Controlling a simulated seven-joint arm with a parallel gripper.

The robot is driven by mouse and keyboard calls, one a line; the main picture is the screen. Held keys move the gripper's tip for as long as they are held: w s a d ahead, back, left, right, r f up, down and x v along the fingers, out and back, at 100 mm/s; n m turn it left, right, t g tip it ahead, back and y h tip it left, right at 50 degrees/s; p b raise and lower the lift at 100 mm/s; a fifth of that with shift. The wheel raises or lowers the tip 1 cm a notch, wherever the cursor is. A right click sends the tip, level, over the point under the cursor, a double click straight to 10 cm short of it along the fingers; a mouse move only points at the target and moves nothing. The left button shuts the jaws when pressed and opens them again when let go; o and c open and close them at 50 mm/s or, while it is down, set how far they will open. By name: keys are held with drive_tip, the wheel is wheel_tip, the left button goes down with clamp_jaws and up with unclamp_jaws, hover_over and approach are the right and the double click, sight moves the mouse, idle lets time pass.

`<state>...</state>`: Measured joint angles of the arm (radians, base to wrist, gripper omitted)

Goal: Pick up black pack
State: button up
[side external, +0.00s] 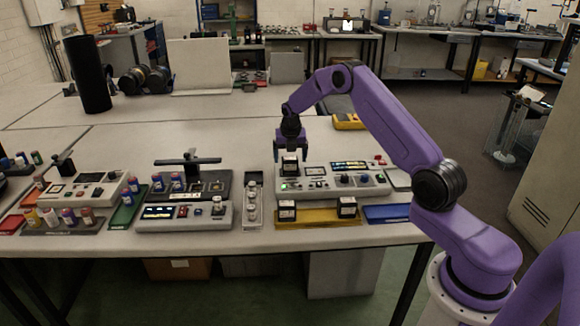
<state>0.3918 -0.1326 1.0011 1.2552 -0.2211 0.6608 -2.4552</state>
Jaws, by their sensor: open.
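A small black pack (289,167) with a pale label stands upright at the left end of a grey instrument box (318,186). My gripper (290,155) points down over this pack, with its fingers apart on either side of the pack's top. Whether a finger touches the pack is too small to tell. Two similar black packs stand on the yellow tray in front of the box, a left one (287,211) and a right one (347,207).
The yellow tray (317,216) and a blue tray (387,213) lie near the table's front edge. A narrow grey rack (253,199) stands just left. Other instrument boxes (185,215) and coloured vials fill the left side. A yellow device (348,121) lies behind the arm.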

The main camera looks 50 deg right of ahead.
sight(290, 158)
drive_tip(key=shift+x, duration=1.75)
drive_tip(key=c, duration=1.2)
drive_tip(key=shift+c, duration=0.6)
drive_tip(key=shift+r, duration=0.15)
